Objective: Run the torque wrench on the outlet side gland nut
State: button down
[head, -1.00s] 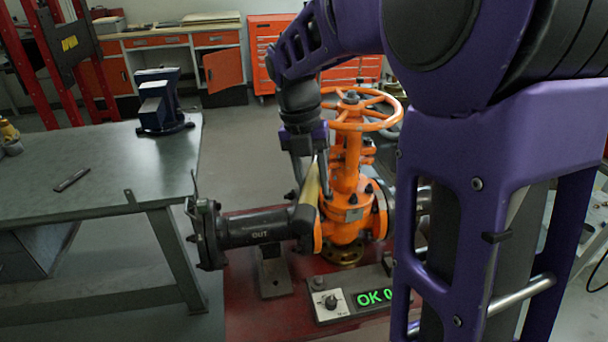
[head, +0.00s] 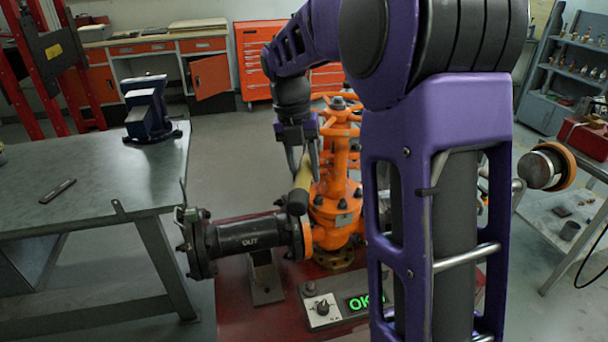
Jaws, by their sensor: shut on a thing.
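The orange gate valve (head: 336,212) stands upright on a red base, partly covered by my arm. Its black pipe marked OUT (head: 243,236) runs to the left from the body. My gripper (head: 303,160) points down just left of the valve's neck and is shut on a tool with a pale yellow handle (head: 303,176) and a dark lower end. The tool tilts slightly and appears above the OUT-side flange. Whether it is the torque wrench, and whether it touches the valve, I cannot tell. The outlet side gland nut cannot be made out behind my gripper.
A control box (head: 323,311) with a knob and a green "OK" display sits on the red base (head: 238,318). A grey workbench (head: 100,190) with a blue vise (head: 148,108) stands left. A side table (head: 565,225) stands right. Open floor lies behind the valve.

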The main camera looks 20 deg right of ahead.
aim_at(307, 153)
jog(key=shift+w+d+r, duration=0.1)
jog(key=shift+w+d, duration=0.2)
jog(key=shift+w, duration=0.4)
jog(key=shift+w+d+f, duration=0.1)
jog(key=shift+w+d, duration=0.15)
jog(key=shift+w, duration=0.45)
jog(key=shift+w+d+r, duration=0.1)
jog(key=shift+w+d, duration=0.2)
jog(key=shift+w, duration=0.4)
jog(key=shift+w+d, duration=0.2)
jog(key=shift+w, duration=0.15)
jog(key=shift+f+b, duration=0.35)
jog(key=shift+f, duration=0.75)
jog(key=shift+s+f+p, duration=0.1)
jog(key=shift+f+p, duration=0.25)
jog(key=shift+f, duration=0.15)
dwell(1.1)
jog(key=shift+r, duration=0.45)
dwell(0.8)
jog(key=shift+r, duration=1.1)
